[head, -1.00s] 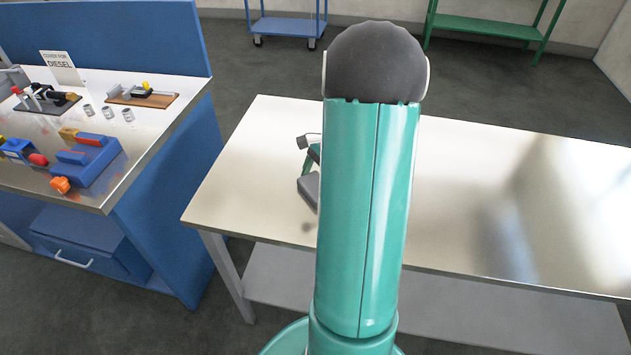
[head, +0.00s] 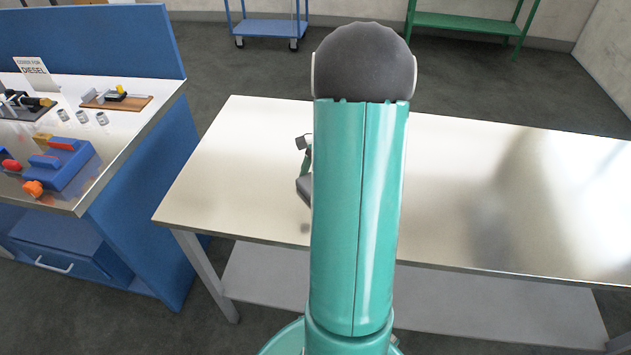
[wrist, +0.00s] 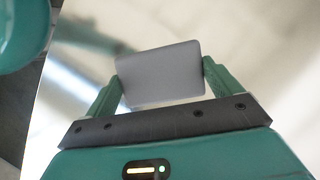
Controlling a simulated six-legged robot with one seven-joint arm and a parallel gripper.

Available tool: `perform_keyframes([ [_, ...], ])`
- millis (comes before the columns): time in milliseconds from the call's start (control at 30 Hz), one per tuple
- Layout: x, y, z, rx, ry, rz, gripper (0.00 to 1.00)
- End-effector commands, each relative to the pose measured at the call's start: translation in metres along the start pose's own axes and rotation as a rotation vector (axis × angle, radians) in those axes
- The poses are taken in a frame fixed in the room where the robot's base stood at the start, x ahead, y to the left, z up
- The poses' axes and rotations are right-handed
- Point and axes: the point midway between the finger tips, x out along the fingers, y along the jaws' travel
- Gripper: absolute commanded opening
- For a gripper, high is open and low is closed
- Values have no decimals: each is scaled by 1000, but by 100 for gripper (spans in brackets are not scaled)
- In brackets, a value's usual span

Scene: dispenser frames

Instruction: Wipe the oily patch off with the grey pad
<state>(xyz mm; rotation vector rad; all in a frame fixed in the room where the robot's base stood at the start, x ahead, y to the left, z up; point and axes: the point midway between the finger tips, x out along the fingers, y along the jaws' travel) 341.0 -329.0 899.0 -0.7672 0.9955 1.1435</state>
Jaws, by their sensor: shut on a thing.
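The grey pad (wrist: 160,72) is held between the two green fingers of my gripper (wrist: 162,80) in the wrist view. The pad is tilted slightly in the picture, above the shiny metal table. No clear patch shows in the wrist view.
The metal table (head: 215,165) is otherwise bare, with blurred reflections on its right part. A blue cart (head: 268,28) and green shelf (head: 465,22) stand behind.

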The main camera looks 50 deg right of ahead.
Motion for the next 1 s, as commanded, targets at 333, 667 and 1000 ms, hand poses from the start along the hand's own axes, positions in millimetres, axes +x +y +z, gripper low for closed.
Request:
perform_keyframes([
  [333,-21,-2,12,-6,-1,2,72],
  [667,-46,-2,24,-12,1,3,72],
  [1000,-70,1,35,-14,0,6,72],
])
